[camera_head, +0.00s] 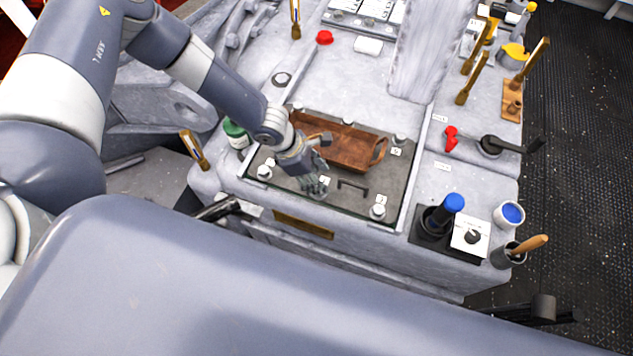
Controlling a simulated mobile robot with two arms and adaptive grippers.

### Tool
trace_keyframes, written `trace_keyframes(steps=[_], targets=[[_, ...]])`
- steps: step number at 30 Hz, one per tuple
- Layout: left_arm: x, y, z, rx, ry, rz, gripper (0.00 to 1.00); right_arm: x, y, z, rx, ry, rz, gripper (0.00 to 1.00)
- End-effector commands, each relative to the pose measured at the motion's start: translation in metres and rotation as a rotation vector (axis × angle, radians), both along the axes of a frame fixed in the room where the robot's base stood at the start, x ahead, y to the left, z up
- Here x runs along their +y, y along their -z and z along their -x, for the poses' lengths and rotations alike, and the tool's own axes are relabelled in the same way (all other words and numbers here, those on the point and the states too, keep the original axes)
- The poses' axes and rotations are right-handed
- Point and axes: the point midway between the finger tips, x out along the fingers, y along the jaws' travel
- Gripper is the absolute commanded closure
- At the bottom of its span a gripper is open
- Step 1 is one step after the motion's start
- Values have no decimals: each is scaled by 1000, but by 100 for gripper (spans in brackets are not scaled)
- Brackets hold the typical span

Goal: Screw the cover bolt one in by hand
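The dark grey cover plate (347,203) lies on the console top, with pale bolts at its corners and edges. One bolt (264,172) stands at its left front corner. Another bolt (378,211) stands at the right front corner, and one (401,140) at the right rear. Small white number labels sit beside them, too small to read, so I cannot tell which is bolt one. My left gripper (317,190) points down at the front edge of the plate, between the two front corners. Its fingers hide what lies beneath them. My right gripper is not in view.
A brown tray (345,150) with handles lies on the plate, right behind my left gripper. A black handle (352,185) rises from the plate. A blue-topped black stick (453,204), a blue-filled cup (509,214) and a red knob (450,138) stand at the right.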

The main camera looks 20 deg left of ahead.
Motion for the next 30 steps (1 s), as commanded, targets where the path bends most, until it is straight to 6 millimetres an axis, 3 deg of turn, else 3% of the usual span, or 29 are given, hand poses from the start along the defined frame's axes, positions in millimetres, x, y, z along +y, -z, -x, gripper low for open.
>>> trace_keyframes(steps=[6,11,23,26,30], targets=[[0,-39,0,-3,-2,1,54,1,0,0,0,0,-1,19],[-1,-52,0,-6,-3,0,54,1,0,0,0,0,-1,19],[-2,-53,1,0,-13,0,54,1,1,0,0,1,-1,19],[-9,-50,-1,26,-78,4,54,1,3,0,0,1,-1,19],[-28,-44,-6,107,-296,16,54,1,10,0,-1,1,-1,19]])
